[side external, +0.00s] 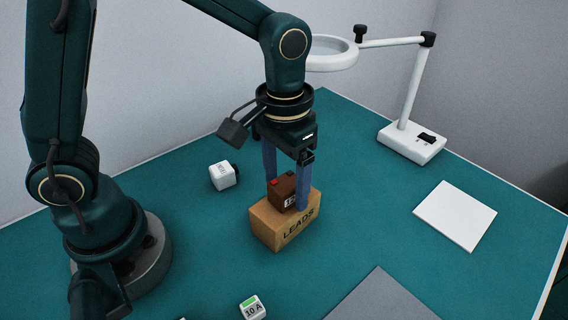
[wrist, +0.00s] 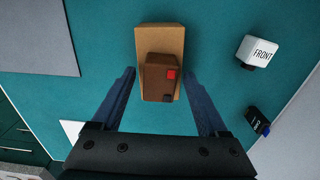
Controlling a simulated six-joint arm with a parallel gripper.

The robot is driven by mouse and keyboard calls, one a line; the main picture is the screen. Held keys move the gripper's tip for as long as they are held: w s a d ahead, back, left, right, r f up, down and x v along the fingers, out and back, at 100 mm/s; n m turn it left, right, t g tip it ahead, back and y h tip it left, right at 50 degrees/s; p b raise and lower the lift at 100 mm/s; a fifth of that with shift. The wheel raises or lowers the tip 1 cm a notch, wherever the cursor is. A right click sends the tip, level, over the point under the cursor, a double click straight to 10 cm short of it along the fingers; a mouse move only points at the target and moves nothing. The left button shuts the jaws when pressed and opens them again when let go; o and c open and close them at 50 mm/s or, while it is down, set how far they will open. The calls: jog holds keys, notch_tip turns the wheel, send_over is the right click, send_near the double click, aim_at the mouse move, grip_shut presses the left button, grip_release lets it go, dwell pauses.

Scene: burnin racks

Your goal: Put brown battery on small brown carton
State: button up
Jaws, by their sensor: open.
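The brown battery (side external: 281,190), with a red and a dark terminal on top, rests on the small brown carton (side external: 270,226) marked "LEADS". In the wrist view the battery (wrist: 158,78) covers the nearer part of the carton (wrist: 159,38). My gripper (side external: 286,198) points down with its blue fingers on either side of the battery. In the wrist view the gripper (wrist: 160,86) is open, with a gap between each finger and the battery. Part of the battery is hidden behind a finger in the side view.
A white block (side external: 222,176) stands left of the carton, and a "10 A" block (side external: 252,307) is in front. A white magnifier lamp (side external: 412,142) stands at the back right. A white pad (side external: 456,216) and a grey mat (side external: 382,298) lie to the right.

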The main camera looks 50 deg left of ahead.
aim_at(285, 182)
notch_tip(285, 182, up, 11)
jog(key=s+a+f+t, duration=0.3)
jog(key=s+a+t, duration=0.2)
jog(key=s, duration=0.4)
jog(key=shift+a, duration=0.8)
